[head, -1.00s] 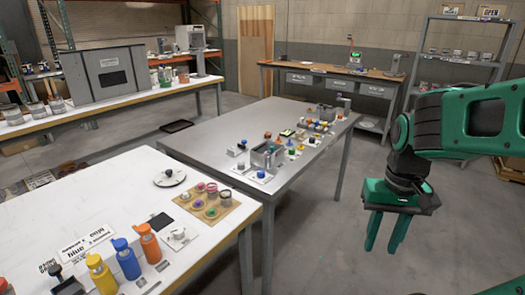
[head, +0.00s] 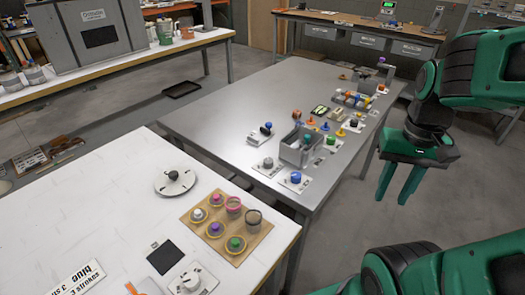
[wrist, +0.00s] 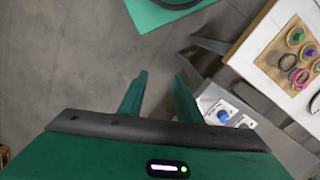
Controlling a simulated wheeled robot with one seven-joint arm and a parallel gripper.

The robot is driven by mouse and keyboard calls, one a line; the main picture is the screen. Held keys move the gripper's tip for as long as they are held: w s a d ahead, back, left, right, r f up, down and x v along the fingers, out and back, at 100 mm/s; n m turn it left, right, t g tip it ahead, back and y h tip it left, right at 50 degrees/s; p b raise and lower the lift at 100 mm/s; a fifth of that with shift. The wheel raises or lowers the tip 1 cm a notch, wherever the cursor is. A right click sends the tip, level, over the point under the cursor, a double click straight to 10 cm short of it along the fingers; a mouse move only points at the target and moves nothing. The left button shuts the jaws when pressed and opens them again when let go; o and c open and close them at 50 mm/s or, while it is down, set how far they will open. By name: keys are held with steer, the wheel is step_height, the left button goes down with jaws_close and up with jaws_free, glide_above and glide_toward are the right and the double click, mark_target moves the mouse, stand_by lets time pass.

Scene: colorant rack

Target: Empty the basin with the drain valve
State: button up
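My gripper (head: 397,190) hangs open and empty over the floor, right of the metal table. Its two fingers also show apart in the wrist view (wrist: 158,88). A grey open-topped box (head: 292,152), which looks like a basin, stands near the close end of the metal table. A blue knob on a white plate (head: 296,178) sits just in front of it, and a grey knob on a plate (head: 267,163) sits to its left. The blue knob also shows in the wrist view (wrist: 223,116). I cannot tell which knob is the drain valve, and the basin's inside is mostly hidden.
The metal table (head: 220,115) has bare space on its left. Small coloured parts crowd its right side, with a tap-like fixture (head: 388,72) at the far end. The white table (head: 90,215) in front holds a tan board (head: 212,246) of several cups. Floor is clear to the right.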

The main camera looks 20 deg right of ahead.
steer(key=shift+w+a, duration=0.1)
steer(key=shift+a, duration=0.05)
steer(key=shift+o, duration=1.8)
steer(key=shift+r, duration=0.6)
steer(key=m, duration=0.3)
glide_above(268, 160)
step_height(268, 160, down, 3)
step_height(268, 160, down, 10)
steer(key=shift+f, duration=0.15)
steer(key=shift+c, duration=0.4)
steer(key=shift+n, duration=0.3)
steer(key=c, duration=1)
